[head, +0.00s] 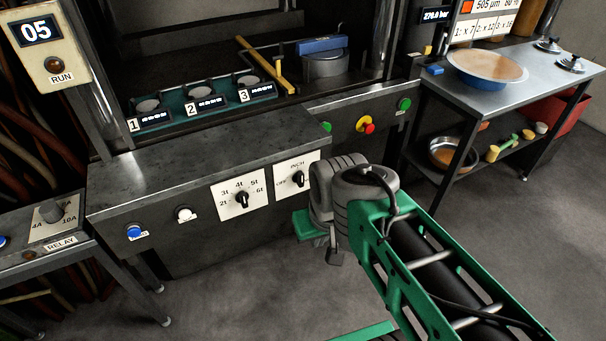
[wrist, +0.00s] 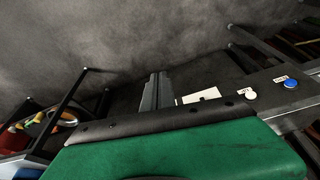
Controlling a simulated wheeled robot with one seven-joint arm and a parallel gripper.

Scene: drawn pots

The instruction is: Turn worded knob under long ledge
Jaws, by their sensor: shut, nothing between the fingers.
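The worded knob (head: 298,179) is a black knob on a white plate marked OFF and INCH, on the dark front below the long grey ledge (head: 200,160). A second black knob (head: 241,198), on a plate with numbers, is to its left. My grey wrist is just right of and below the worded plate in the head view, in front of the panel. My gripper (wrist: 157,92) shows in the wrist view as two grey fingers held together, empty. A white plate (wrist: 201,95) shows right of them, partly hidden by my green housing; its knob is not clear.
A blue button (head: 134,231) and a white button (head: 185,214) are at the left of the front. Green (head: 404,104) and red-yellow (head: 366,125) buttons are at the right. A relay box (head: 52,215) stands far left. A side table (head: 510,95) holds a basin. The floor in front is clear.

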